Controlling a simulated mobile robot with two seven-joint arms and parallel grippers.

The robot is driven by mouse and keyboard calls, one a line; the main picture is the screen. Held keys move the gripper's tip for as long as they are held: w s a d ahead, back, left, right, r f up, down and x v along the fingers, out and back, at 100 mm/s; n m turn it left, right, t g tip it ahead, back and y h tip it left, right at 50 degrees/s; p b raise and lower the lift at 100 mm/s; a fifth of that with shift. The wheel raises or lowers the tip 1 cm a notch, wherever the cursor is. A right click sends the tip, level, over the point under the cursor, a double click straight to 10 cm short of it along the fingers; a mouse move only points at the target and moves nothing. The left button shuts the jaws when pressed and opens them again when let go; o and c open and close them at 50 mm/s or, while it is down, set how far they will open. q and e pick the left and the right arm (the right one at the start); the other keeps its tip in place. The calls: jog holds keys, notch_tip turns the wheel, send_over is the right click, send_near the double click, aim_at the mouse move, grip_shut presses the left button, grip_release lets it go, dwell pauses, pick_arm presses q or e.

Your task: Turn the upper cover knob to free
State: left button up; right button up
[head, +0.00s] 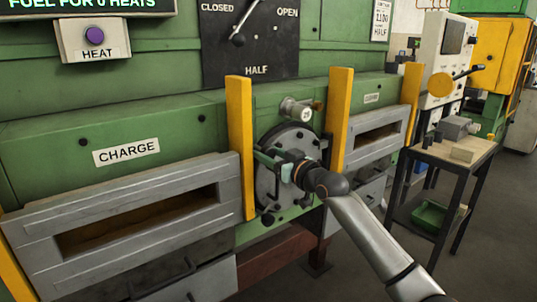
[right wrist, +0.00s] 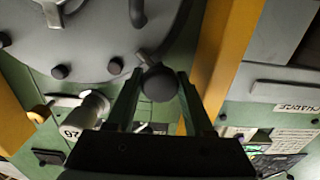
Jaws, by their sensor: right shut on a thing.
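The round grey cover (head: 270,194) sits on the green furnace front between two yellow posts. My right gripper (head: 263,158) reaches its upper left part, and my wrist hides much of the cover's middle. In the right wrist view, the fingers of my right gripper (right wrist: 160,95) are shut on a dark ball-shaped knob (right wrist: 159,86) with a short metal stem, at the edge of the grey cover (right wrist: 85,38). The knob is hidden behind the gripper in the head view. A dark knob (head: 267,220) shows at the cover's lower edge. My left gripper is not in view.
A pale numbered cylinder (head: 292,107) juts out just above the cover. Yellow posts (head: 239,145) (head: 339,115) stand close on both sides. A dark-legged table (head: 428,155) with small parts stands at right.

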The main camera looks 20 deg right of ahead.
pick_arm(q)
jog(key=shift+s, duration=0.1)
pick_arm(e)
jog(key=shift+n, duration=0.4)
grip_shut()
jog(key=n+p, duration=0.1)
jog(key=n, duration=0.1)
jog(key=shift+n, duration=0.4)
jog(key=n+p, duration=0.1)
jog(key=n, duration=0.1)
jog(key=shift+r+n, duration=0.1)
jog(key=shift+n, duration=0.3)
jog(key=shift+n+p, duration=0.45)
jog(key=shift+n, duration=0.05)
jog(key=n+p, duration=0.4)
jog(key=n, duration=0.2)
jog(key=n+p, duration=0.1)
jog(key=n, duration=0.1)
jog(key=shift+n, duration=0.3)
pick_arm(q)
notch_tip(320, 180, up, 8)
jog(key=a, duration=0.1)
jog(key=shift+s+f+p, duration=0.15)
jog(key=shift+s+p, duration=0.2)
jog(key=shift+p, duration=0.05)
pick_arm(e)
jog(key=shift+n, duration=1.5)
